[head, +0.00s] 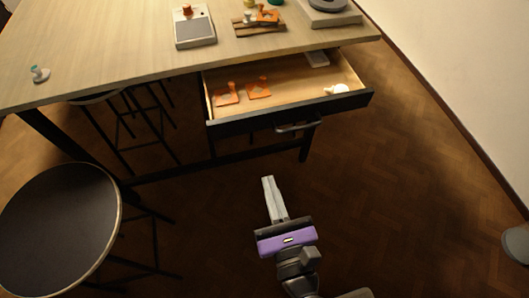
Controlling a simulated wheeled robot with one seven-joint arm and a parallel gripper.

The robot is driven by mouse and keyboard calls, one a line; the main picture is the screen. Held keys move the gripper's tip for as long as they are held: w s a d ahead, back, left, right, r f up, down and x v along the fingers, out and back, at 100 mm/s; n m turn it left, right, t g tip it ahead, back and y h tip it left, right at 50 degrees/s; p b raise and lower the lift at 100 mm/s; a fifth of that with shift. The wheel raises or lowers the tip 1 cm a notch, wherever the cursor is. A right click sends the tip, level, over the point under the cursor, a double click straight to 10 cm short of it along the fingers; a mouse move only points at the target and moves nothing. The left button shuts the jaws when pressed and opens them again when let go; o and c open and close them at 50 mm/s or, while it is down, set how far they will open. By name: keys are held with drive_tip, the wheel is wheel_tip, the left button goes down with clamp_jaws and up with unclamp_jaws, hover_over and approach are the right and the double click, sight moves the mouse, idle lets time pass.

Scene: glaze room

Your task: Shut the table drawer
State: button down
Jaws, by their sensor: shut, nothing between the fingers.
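The table drawer (290,116) is pulled open under the right part of the wooden table (110,52). Its dark front carries a bar handle (297,127). Inside lie two orange pieces (227,96), a small white object (337,89) at the right, and a pale flat item (317,58) at the back. My gripper (268,181) is shut and empty. In the picture it is below the drawer front, apart from the handle, with its fingers pointing toward the table.
A round dark stool (60,228) stands at the lower left, and another stool (125,120) is partly under the table. A grey-topped device (194,28) and an orange-laden wooden board (258,29) sit on the table.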

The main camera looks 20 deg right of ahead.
sight(251, 126)
drive_tip(key=w+p, duration=0.2)
drive_tip(key=w, duration=1.2)
